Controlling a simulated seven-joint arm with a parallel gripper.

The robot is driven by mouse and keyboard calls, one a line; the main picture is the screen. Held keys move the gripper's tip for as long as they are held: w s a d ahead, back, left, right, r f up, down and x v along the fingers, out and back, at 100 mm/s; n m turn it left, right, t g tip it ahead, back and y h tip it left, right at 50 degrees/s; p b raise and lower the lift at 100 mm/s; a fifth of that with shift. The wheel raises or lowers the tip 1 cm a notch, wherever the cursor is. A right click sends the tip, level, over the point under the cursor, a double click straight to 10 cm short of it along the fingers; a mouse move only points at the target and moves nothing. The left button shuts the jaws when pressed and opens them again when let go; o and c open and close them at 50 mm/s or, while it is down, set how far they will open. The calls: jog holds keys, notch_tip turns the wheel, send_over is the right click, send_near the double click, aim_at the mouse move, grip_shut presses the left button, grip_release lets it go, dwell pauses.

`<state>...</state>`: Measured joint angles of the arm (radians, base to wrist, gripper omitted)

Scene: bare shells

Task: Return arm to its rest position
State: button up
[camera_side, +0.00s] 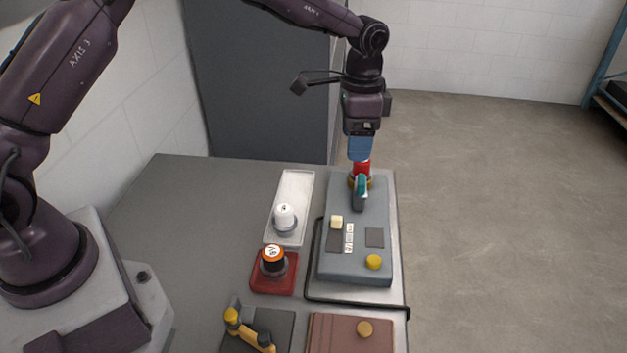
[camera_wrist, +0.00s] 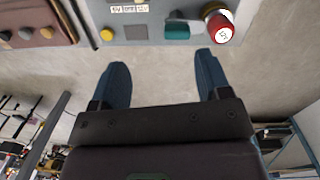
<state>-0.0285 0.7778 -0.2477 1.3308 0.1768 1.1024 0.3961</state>
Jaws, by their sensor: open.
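My gripper (camera_side: 360,153) is at the far end of the grey panel box (camera_side: 350,262); its blue fingers show just above a red knob (camera_side: 362,168) in the side view. In the wrist view my gripper (camera_wrist: 160,62) has its two blue fingers spread apart with nothing between them. There the red knob (camera_wrist: 220,27), with a white marked top, lies beyond the right fingertip, outside the fingers. A teal handle (camera_side: 360,187) sits in front of the red knob; it also shows in the wrist view (camera_wrist: 177,30).
The left tabletop (camera_side: 190,225) is clear.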

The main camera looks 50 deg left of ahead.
jog(key=s+a+r+n+t, duration=0.2)
jog(key=s+r, duration=0.3)
jog(key=s, duration=0.4)
jog(key=s+a+r+n+t, duration=0.2)
jog(key=s+r, duration=0.3)
jog(key=s, duration=0.5)
jog(key=s+a+r+n+t, duration=0.2)
jog(key=s+r, duration=0.4)
jog(key=s, duration=0.4)
jog(key=shift+s+a+n, duration=0.15)
jog(key=shift+a+n, duration=0.05)
jog(key=shift+n, duration=0.4)
